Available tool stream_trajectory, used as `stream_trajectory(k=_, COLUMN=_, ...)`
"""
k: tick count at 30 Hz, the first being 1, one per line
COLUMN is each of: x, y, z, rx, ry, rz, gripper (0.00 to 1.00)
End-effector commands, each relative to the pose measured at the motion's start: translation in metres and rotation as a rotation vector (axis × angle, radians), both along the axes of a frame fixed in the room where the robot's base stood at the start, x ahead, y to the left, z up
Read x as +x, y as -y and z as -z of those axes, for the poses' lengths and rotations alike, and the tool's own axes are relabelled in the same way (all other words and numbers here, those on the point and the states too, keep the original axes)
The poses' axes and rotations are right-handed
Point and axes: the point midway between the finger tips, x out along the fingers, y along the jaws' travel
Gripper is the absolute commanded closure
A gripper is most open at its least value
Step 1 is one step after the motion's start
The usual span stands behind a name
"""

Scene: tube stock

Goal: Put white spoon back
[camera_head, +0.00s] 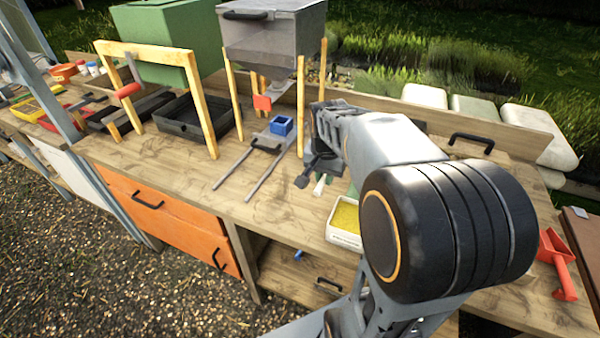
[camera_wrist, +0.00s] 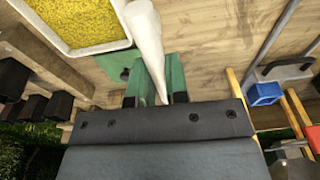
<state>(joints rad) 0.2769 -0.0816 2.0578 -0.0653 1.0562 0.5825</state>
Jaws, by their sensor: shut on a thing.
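The white spoon (camera_wrist: 148,45) is between the green fingers of my gripper (camera_wrist: 160,82) in the wrist view. It runs from the top edge of that picture to a thin tip between the fingers. In the head view a small white part of the spoon (camera_head: 320,185) shows below my gripper (camera_head: 325,172), above the worktop. My gripper is shut on the spoon. My arm hides part of the area around it. A white tray of yellow grains (camera_head: 345,219) is just beside and nearer than my gripper; it also shows in the wrist view (camera_wrist: 128,42).
A blue cup (camera_head: 281,125) sits by two metal rails under a grey hopper (camera_head: 270,38) on wooden legs. A black tray (camera_head: 190,128) and wooden frame stand left. A red scoop (camera_head: 557,262) lies at right. The worktop (camera_head: 170,165) is bare near its front edge.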

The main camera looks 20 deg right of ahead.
Motion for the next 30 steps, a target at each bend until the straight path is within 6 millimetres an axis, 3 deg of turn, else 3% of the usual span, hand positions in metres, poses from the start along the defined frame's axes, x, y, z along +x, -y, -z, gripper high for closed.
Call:
stream_trajectory(k=9, x=0.078, y=0.001, z=0.035, rx=0.002, ry=-0.005, rz=0.002, gripper=1.00)
stream_trajectory(k=12, x=0.092, y=0.001, z=0.055, rx=0.002, ry=-0.007, rz=0.002, gripper=1.00)
stream_trajectory(k=19, x=0.115, y=0.000, z=0.081, rx=0.000, ry=-0.003, rz=0.000, gripper=1.00)
stream_trajectory(k=30, x=0.126, y=0.000, z=0.099, rx=0.001, ry=-0.004, rz=-0.001, gripper=1.00)
